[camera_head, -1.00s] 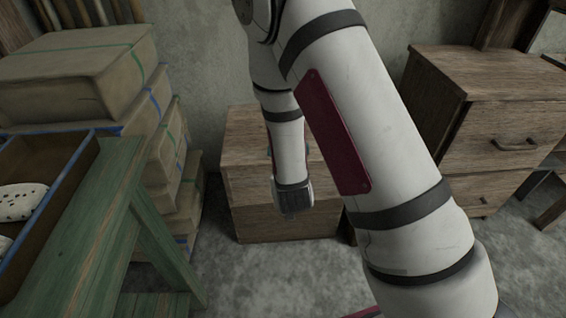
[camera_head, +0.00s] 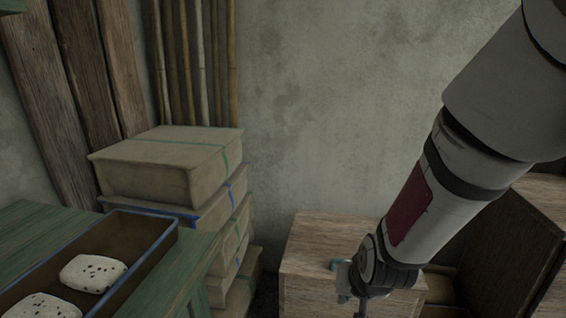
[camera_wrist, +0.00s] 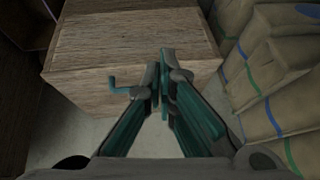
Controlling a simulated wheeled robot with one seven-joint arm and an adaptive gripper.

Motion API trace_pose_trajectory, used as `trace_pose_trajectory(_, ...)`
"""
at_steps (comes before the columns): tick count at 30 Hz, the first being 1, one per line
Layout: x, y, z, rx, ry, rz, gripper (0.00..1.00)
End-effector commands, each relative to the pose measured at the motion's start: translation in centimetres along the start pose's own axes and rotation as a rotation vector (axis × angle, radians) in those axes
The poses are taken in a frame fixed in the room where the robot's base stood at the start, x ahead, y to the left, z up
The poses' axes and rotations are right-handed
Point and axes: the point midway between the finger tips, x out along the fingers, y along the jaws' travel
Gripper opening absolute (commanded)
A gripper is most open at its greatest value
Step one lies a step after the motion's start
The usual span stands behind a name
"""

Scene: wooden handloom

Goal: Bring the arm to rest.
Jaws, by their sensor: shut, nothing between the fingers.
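My arm reaches down from the upper right of the head view, its forearm slanting toward the lower middle. My gripper (camera_head: 352,284) is at its lower end, in front of a low wooden box (camera_head: 312,262). In the wrist view my gripper (camera_wrist: 162,85) shows teal fingers with their tips close together and nothing between them. The wooden box (camera_wrist: 110,45) lies beyond the fingertips there. Whether the fingers touch it cannot be told.
A stack of tied, paper-wrapped bundles (camera_head: 165,178) stands left of the box; it is at the right in the wrist view (camera_wrist: 275,70). A green bench (camera_head: 45,222) carries a blue-edged tray (camera_head: 152,240) with speckled white pieces (camera_head: 92,273). Bamboo poles (camera_head: 203,60) lean on the wall.

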Motion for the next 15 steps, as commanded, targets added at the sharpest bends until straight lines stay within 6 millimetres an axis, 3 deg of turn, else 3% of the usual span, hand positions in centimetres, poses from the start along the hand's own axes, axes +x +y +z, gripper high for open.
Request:
trace_pose_trajectory(1,-1.9,-0.1,-0.1,-0.004,-0.019,-0.012,0.00)
trace_pose_trajectory(8,-10.1,0.7,2.5,-0.051,-0.161,-0.031,0.00)
trace_pose_trajectory(15,-18.8,3.0,7.0,-0.106,-0.299,-0.009,0.00)
